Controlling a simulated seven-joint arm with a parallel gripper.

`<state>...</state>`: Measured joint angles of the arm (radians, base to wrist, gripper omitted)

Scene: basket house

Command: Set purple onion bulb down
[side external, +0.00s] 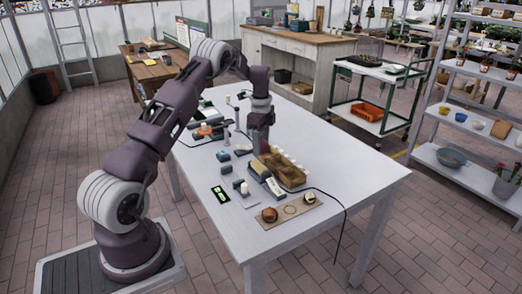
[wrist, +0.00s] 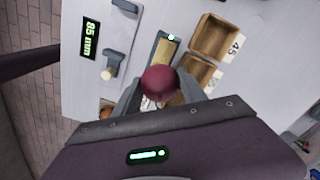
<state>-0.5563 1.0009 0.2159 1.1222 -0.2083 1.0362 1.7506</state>
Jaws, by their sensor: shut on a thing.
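The purple onion bulb (wrist: 160,82) is dark red-purple and rounded. In the wrist view it sits between the two grey fingers of my gripper (wrist: 159,90), which is shut on it. In the side external view my gripper (side external: 262,150) points down over the white table beside the wooden boxes (side external: 282,172).
Open wooden boxes (wrist: 215,37) with number cards lie close by.

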